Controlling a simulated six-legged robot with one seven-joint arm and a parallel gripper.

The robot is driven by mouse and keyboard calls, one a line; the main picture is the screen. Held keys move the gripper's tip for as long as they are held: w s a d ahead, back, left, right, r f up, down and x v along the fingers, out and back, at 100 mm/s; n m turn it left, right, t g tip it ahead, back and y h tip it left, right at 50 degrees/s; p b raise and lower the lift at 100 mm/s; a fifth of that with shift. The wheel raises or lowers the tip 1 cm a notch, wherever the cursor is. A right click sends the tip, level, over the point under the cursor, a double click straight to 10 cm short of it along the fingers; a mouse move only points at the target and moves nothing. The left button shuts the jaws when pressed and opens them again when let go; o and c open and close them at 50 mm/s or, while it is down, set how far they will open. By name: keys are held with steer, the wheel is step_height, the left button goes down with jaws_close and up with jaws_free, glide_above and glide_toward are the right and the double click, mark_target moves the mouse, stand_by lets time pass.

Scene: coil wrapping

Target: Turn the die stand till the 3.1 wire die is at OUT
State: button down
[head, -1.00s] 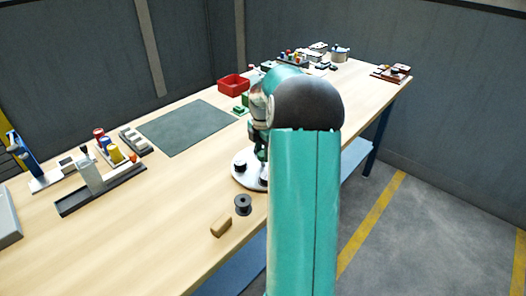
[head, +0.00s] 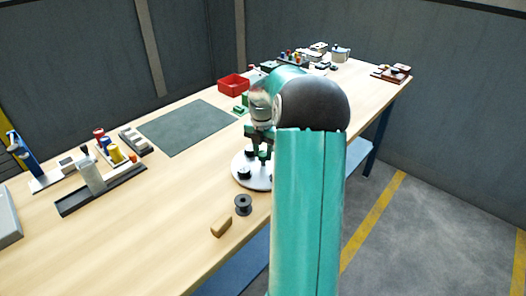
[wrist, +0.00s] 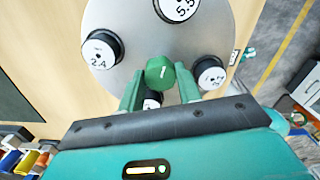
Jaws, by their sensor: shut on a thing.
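The die stand is a round pale plate (head: 247,182) near the front of the bench. In the wrist view the plate (wrist: 135,20) carries black dies with white faces around a green knob (wrist: 160,72). One die reads 5.5 (wrist: 178,9) at the top and one reads 2.4 (wrist: 101,51) at the left. The die at the right (wrist: 210,75) has a label I cannot read surely. Another die (wrist: 151,102) is mostly hidden beneath the jaws. My gripper (wrist: 161,84) is shut on the green knob. I cannot make out an OUT mark.
A black spool (head: 243,205) and a brown block (head: 221,227) lie just in front of the stand. A dark mat (head: 188,128) and a red bin (head: 233,85) lie behind. Racks with coloured pieces (head: 118,153) stand at the left.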

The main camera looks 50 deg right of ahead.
mark_target(262, 153)
steer(key=shift+r+n, duration=0.1)
steer(key=shift+n, duration=1.3)
steer(key=c, duration=1)
jaws_free()
steer(key=shift+o, duration=0.2)
step_height(262, 153, up, 14)
steer(key=shift+w+a, duration=0.15)
steer(key=shift+w, duration=0.05)
